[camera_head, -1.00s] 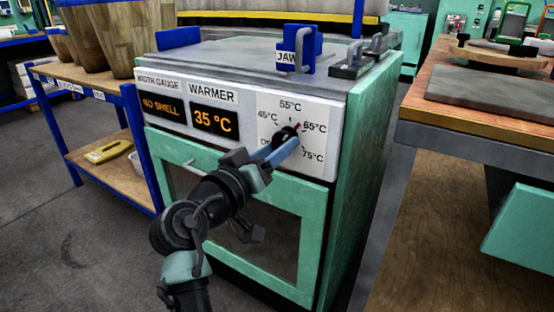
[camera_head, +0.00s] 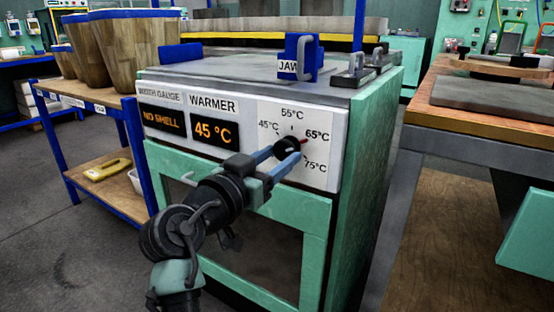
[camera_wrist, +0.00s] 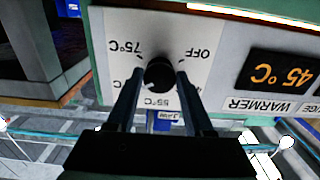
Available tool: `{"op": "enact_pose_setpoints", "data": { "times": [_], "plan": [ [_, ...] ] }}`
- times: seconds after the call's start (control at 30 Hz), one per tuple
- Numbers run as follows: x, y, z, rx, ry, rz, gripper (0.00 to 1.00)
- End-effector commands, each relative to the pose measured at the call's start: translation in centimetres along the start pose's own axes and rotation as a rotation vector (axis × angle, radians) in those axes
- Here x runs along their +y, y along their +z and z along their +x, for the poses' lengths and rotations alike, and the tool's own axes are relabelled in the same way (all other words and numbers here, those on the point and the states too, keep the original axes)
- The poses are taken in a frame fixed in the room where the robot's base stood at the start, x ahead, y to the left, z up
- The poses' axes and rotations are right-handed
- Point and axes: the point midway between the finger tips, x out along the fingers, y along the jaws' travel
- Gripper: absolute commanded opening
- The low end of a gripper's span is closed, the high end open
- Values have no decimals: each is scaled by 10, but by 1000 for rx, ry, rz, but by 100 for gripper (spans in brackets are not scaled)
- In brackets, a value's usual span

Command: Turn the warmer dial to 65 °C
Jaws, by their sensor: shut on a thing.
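The black warmer dial (camera_head: 288,145) sits on a white scale plate (camera_head: 325,177) at the front right of the teal machine. The orange warmer display (camera_head: 213,132) reads 45 °C. My gripper (camera_head: 285,154) reaches the dial from the lower left with its blue fingers on either side of it, shut on it. The wrist view shows the dial (camera_wrist: 158,75) upside down between my fingertips (camera_wrist: 159,78); the fingers and palm hide part of the scale.
Left of the warmer display, another display (camera_head: 162,120) reads NO SHELL. A blue block (camera_head: 300,57) with a handle stands on the machine's top. A wooden bench (camera_head: 480,118) stands to the right, and a blue-framed shelf (camera_head: 100,183) to the left.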

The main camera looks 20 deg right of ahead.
Motion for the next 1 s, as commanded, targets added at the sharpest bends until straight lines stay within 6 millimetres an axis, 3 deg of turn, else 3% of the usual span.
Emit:
{"op": "enact_pose_setpoints", "data": {
  "times": [0.23,0.27,0.4,0.77,1.0],
  "plan": [
    [0,1,-1,-3,0,-2,0],
    [0,1,-1,-3,0,-2,54],
    [0,1,0,-2,0,-2,79],
    [0,-1,-3,0,-1,-2,81],
    [-2,-4,-40,-1,-5,-5,81]
  ]
}}
